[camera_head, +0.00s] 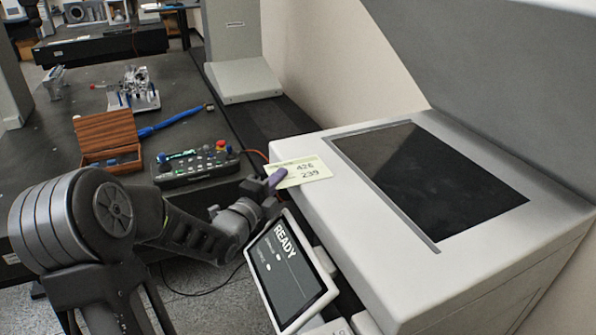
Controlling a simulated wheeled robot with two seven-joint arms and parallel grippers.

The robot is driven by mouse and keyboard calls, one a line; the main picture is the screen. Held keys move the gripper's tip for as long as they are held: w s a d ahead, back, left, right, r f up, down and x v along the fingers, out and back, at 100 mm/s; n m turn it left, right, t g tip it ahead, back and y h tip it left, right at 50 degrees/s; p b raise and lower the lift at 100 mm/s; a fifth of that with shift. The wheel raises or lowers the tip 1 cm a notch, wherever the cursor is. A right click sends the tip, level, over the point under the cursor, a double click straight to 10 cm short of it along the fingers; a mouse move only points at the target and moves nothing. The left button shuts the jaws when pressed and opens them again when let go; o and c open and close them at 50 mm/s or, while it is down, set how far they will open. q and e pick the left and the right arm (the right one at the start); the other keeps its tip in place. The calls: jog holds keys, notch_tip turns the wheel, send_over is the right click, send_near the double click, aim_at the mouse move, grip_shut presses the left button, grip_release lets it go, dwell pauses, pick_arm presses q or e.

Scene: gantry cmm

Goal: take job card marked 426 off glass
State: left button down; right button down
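The job card (308,171) is a pale yellow-green slip printed with 426 and, below it, 239. It shows at the left edge of the white machine, clear of the dark glass (432,182), which has nothing on it. My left gripper (276,181) comes in from the left, and its purple-grey fingertip lies over the card's left end. It appears shut on the card; the finger beneath is hidden. I cannot tell whether the card touches the machine's rim. My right gripper is not in view.
A tilted screen reading READY (287,266) stands close below my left gripper. The machine's raised lid (490,70) stands behind the glass.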

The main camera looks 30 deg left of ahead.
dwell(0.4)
pick_arm(q)
notch_tip(320, 180, up, 10)
jog(key=shift+r+b, duration=0.1)
jog(key=shift+b, duration=0.5)
